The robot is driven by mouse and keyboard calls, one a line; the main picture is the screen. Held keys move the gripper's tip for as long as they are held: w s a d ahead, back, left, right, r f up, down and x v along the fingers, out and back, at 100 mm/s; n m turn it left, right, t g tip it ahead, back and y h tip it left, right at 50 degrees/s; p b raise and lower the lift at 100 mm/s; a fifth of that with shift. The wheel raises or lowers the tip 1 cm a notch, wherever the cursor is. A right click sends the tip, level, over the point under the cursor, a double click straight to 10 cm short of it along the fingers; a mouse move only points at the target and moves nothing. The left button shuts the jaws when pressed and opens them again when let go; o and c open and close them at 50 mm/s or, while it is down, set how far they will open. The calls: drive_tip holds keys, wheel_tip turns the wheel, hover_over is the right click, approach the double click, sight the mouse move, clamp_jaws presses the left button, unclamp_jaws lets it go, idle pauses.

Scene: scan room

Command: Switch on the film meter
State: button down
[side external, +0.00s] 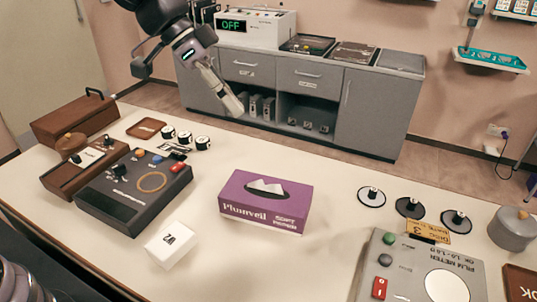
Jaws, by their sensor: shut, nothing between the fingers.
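The film meter (413,262) is a grey panel at the lower right of the table, cut off by the bottom edge of the picture. It has a red switch (379,288) at its front left, a green button or lamp (389,239), a dark round part (386,260) and a white round disc (441,287). I cannot tell the switch position. My gripper (238,108) is shut and empty, pointing down in the air at upper middle, well left of and far from the meter.
A purple tissue box (264,203) and a white box (170,244) stand mid-table. A dark control box (133,192) and wooden boxes (75,118) fill the left. Three discs with knobs (410,207) and a grey pot (512,228) lie behind the meter. A white device (262,28) reads OFF on the back cabinet.

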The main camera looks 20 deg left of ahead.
drive_tip(key=w+d+f+m+g+h, duration=0.1)
drive_tip(key=d+f+m, duration=0.4)
drive_tip(key=d+f, duration=1.3)
drive_tip(key=shift+w+d+m+g+h, duration=0.35)
drive_tip(key=shift+d+g+h, duration=0.3)
drive_tip(key=shift+d, duration=0.3)
hover_over(386, 295)
drive_tip(key=w+a, duration=0.1)
drive_tip(key=a, duration=0.2)
wheel_tip(386, 295, down, 7)
drive_tip(key=shift+d+r, duration=0.1)
drive_tip(key=f, duration=0.3)
drive_tip(key=shift+s+d+f, duration=0.15)
drive_tip(key=shift+s+d, duration=0.05)
drive_tip(key=shift+f, duration=0.45)
drive_tip(key=shift+s, duration=0.1)
